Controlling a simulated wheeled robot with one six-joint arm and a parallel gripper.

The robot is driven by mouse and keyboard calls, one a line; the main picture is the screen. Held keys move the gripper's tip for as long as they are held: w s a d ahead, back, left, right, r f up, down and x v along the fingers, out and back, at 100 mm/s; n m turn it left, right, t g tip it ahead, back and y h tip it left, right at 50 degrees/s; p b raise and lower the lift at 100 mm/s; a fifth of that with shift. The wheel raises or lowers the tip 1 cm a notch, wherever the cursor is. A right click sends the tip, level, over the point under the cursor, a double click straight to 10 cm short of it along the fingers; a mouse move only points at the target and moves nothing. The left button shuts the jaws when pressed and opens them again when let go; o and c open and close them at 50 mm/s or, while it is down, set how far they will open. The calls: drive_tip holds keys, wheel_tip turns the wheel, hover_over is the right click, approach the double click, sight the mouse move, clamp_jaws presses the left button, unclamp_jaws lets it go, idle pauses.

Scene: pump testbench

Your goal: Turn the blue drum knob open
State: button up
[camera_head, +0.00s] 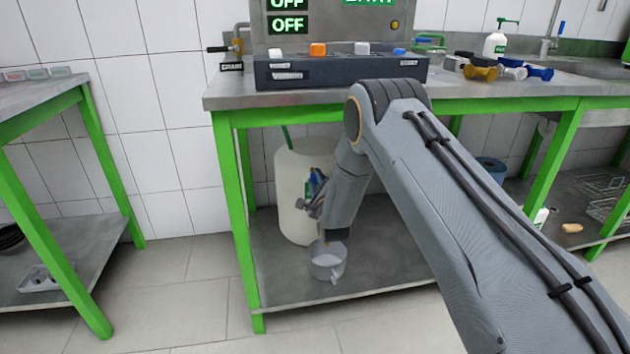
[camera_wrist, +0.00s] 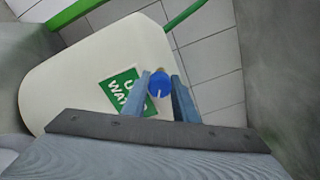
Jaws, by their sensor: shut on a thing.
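The white drum (camera_head: 297,165) stands on the lower shelf under the bench, partly behind my arm. In the wrist view the drum (camera_wrist: 85,60) shows a green label with white letters, partly covered by a finger. The blue knob (camera_wrist: 159,84) sits between the two fingertips of my gripper (camera_wrist: 165,90), with a small white mark on it. My gripper is shut on the knob. In the head view my gripper (camera_head: 314,195) is beside the drum, and the knob is hard to make out there.
A pale cup (camera_head: 328,262) stands on the shelf (camera_head: 285,290) below my gripper. Green table legs (camera_head: 236,220) frame the space. A control box (camera_head: 340,70) stands on the bench above. A blue roll (camera_head: 492,168) is farther right.

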drive_tip(key=shift+f, duration=0.1)
drive_tip(key=o, duration=1.1)
drive_tip(key=shift+c, duration=0.2)
drive_tip(key=shift+s, duration=0.1)
drive_tip(key=p+v, duration=0.2)
drive_tip(key=v, duration=0.5)
drive_tip(key=shift+s, duration=0.35)
